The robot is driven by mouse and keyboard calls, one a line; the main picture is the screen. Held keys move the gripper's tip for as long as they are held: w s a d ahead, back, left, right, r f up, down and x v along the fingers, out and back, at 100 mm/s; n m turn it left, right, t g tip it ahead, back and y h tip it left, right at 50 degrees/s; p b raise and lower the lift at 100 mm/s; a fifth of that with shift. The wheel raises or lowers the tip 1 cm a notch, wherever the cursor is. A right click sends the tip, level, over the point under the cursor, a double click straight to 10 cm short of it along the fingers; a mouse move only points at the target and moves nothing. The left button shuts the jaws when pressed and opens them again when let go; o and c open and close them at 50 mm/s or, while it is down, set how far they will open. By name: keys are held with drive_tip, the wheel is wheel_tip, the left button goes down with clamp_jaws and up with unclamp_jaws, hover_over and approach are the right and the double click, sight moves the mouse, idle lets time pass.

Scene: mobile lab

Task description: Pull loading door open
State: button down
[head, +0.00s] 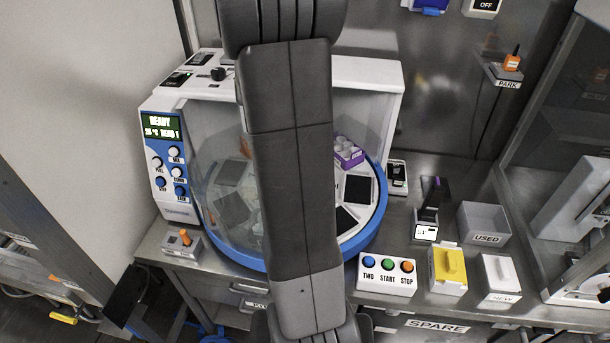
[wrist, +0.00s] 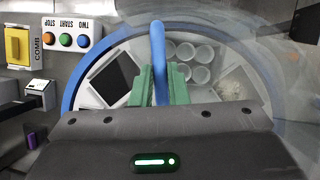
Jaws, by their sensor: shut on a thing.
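The loading door (head: 222,200) is a clear curved panel on the front of the white machine. In the head view it covers the left part of the round bay; the right part looks uncovered. In the wrist view the clear panel (wrist: 270,70) curves at the right. Its blue handle (wrist: 158,38) stands upright in the middle of that view. My gripper (wrist: 159,82) has green fingers and is shut on this handle. In the head view my arm hides the handle and gripper.
Inside the bay, a white carousel (head: 372,212) bears black plates and a purple rack (head: 348,152). A button box (head: 387,273), a yellow block (head: 447,268) and a grey USED bin (head: 484,222) stand to the right. An orange-knobbed switch box (head: 181,245) stands at the left.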

drive_tip(key=shift+a+m+y, duration=0.3)
drive_tip(key=shift+a+m, duration=0.2)
drive_tip(key=shift+a, duration=0.45)
drive_tip(key=c, duration=1.4)
unclamp_jaws()
drive_tip(key=v, duration=1.4)
drive_tip(key=shift+b, duration=0.45)
drive_tip(key=shift+s+f, duration=0.1)
